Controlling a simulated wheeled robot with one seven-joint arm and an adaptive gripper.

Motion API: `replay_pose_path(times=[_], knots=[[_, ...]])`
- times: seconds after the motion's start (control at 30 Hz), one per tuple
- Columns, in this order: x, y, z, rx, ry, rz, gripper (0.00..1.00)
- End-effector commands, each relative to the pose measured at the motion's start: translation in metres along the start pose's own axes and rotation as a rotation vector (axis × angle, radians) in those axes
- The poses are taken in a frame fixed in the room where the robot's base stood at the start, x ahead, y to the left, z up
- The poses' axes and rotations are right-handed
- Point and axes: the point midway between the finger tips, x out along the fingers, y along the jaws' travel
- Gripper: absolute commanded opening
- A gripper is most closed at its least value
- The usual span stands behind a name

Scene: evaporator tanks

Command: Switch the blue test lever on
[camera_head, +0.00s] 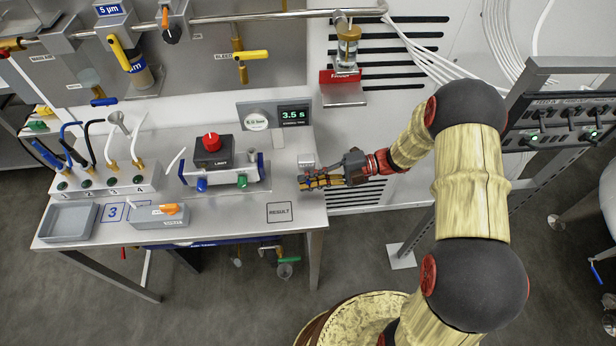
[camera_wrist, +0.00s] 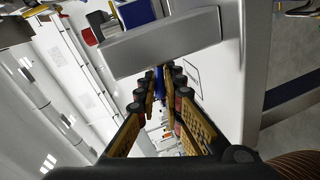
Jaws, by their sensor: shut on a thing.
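My gripper (camera_head: 312,182) reaches in from the right, at the right end of the bench, close beside a small grey metal block (camera_head: 306,166). In the wrist view my gripper (camera_wrist: 161,78) has its fingers close together on a narrow blue lever (camera_wrist: 158,84). The lever sits just below the grey block (camera_wrist: 165,42) in that picture, and the fingers hide most of it. In the head view the fingers cover the lever, so its exact tilt cannot be told.
A display (camera_head: 294,115) reads 3.5 s behind my gripper. The plate marked RESULT (camera_head: 279,212) is bare. A grey tray (camera_head: 70,222) lies at far left.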

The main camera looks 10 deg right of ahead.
Motion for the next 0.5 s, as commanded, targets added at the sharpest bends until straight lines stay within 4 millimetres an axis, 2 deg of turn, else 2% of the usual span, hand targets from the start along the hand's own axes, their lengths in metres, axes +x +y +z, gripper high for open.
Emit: replay_pose_path(times=[0.03,0.23,0.5], knots=[[-0.0015,0.0062,-0.0007,0.041,0.008,-0.001,0.0],[-0.0022,0.009,0.0002,0.187,0.036,-0.001,0.0],[-0.002,0.0077,0.0016,0.243,0.046,-0.001,0.0]])
